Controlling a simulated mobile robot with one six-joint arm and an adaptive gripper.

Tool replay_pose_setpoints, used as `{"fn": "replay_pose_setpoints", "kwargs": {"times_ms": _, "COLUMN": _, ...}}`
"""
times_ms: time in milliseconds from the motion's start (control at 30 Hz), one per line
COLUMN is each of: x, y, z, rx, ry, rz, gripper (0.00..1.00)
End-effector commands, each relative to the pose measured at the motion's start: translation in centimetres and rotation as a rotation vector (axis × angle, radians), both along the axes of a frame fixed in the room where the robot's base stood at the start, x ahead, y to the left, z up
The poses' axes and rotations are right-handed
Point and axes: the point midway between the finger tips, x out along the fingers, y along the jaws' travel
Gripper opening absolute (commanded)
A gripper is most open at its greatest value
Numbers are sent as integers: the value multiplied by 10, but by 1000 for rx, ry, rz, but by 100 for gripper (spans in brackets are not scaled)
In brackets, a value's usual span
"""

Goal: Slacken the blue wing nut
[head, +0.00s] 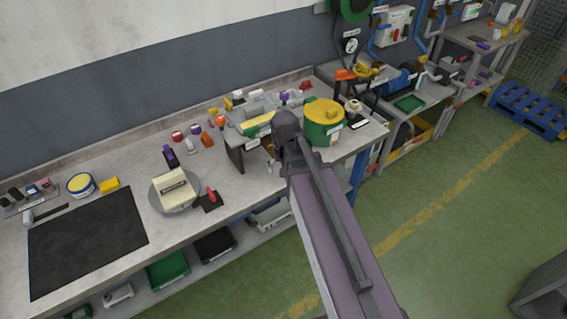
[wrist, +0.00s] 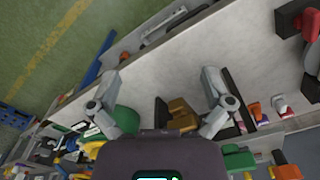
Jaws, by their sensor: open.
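I cannot make out a blue wing nut in either view; it may be hidden by my arm or too small to tell. My gripper (wrist: 159,76) is open in the wrist view, its two grey fingers spread wide above the workbench with nothing between the tips. A brown block (wrist: 181,115) lies close to the palm, between the fingers and partly hidden by the gripper body. In the head view my arm reaches over the bench's right part and hides what is directly behind it.
The workbench (head: 236,188) holds a green drum with a yellow top (head: 323,122), a round plate with a cream block (head: 174,190), a red-handled piece on a black base (head: 209,200) and a black mat (head: 85,240). Green floor (head: 440,240) is open at the right.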

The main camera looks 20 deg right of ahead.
Motion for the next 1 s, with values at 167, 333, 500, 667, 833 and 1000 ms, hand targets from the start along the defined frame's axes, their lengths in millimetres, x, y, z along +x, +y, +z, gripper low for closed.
{"fn": "replay_pose_setpoints", "kwargs": {"times_ms": 167, "x": -20, "y": 3, "z": -19, "rx": 0, "ry": 0, "rz": 83, "gripper": 100}}
{"fn": "replay_pose_setpoints", "kwargs": {"times_ms": 333, "x": -35, "y": 5, "z": -32, "rx": 0, "ry": 0, "rz": 155, "gripper": 100}}
{"fn": "replay_pose_setpoints", "kwargs": {"times_ms": 500, "x": -45, "y": 7, "z": -39, "rx": 0, "ry": 0, "rz": 206, "gripper": 100}}
{"fn": "replay_pose_setpoints", "kwargs": {"times_ms": 667, "x": -48, "y": 8, "z": -42, "rx": 0, "ry": 0, "rz": 230, "gripper": 100}}
{"fn": "replay_pose_setpoints", "kwargs": {"times_ms": 833, "x": -49, "y": 8, "z": -41, "rx": 0, "ry": 0, "rz": 235, "gripper": 100}}
{"fn": "replay_pose_setpoints", "kwargs": {"times_ms": 1000, "x": -49, "y": 8, "z": -41, "rx": 0, "ry": 0, "rz": 235, "gripper": 100}}
